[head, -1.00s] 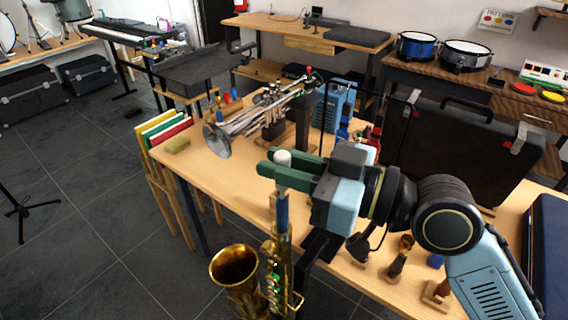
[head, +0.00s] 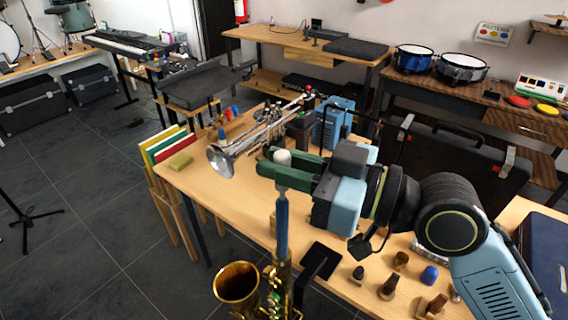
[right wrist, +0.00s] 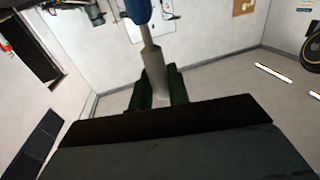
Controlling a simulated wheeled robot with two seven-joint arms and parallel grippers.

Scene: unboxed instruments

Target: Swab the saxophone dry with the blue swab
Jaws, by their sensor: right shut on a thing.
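The brass saxophone (head: 240,284) stands upright at the near edge of the table, its bell opening upward and its lower part cut off by the frame. The blue swab (head: 282,224) is upright above the saxophone's top opening, its lower end meeting the body tube. I cannot tell how much of it is inside. My right gripper (head: 283,171) is shut on the swab's grey handle, with a white knob showing above the green fingers. In the right wrist view the swab's handle (right wrist: 155,70) runs between the fingers, with blue at the top edge. My left gripper is not in view.
A trumpet (head: 222,160) lies on a stand on the wooden table (head: 205,196), left of a blue case (head: 335,122). Small mouthpieces and a blue cap (head: 430,275) stand at the right. A black instrument case (head: 460,160) stands behind my right arm.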

